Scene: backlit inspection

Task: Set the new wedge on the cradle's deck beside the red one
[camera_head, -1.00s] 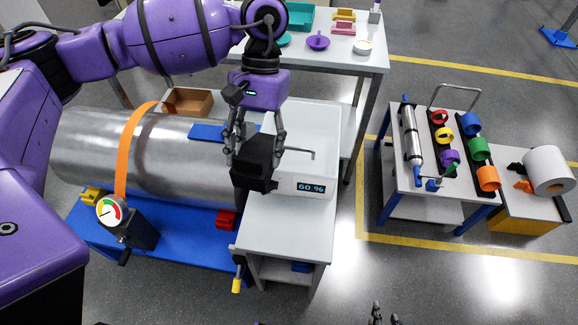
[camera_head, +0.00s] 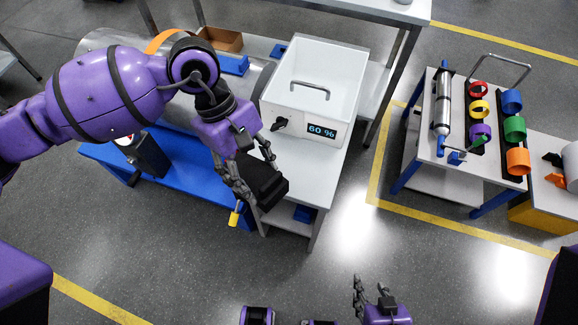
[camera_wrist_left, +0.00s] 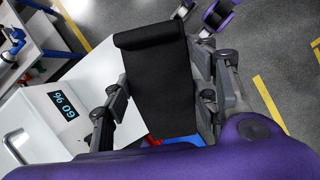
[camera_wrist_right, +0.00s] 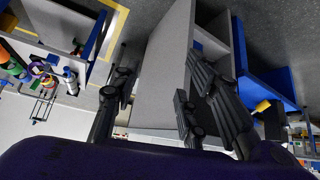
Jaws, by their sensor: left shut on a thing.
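My left gripper (camera_head: 252,180) is shut on a black wedge (camera_head: 268,190), held over the front left corner of the white bench. In the left wrist view the black wedge (camera_wrist_left: 160,85) sits between both fingers. The cradle's blue deck (camera_head: 180,178) lies left of the gripper, under a silver cylinder (camera_head: 178,112). The red wedge does not show in the head view; a small red patch (camera_wrist_left: 154,142) shows below the held wedge in the left wrist view. My right gripper (camera_head: 373,294) is at the bottom of the head view; its fingers (camera_wrist_right: 160,95) are apart and empty.
A white bin (camera_head: 335,80) with a "60 %" display stands on the bench. A yellow-tipped handle (camera_head: 235,216) hangs just below the left gripper. A dark gauge box (camera_head: 150,158) stands at the cradle's front. A trolley (camera_head: 425,145) stands right; the floor between is free.

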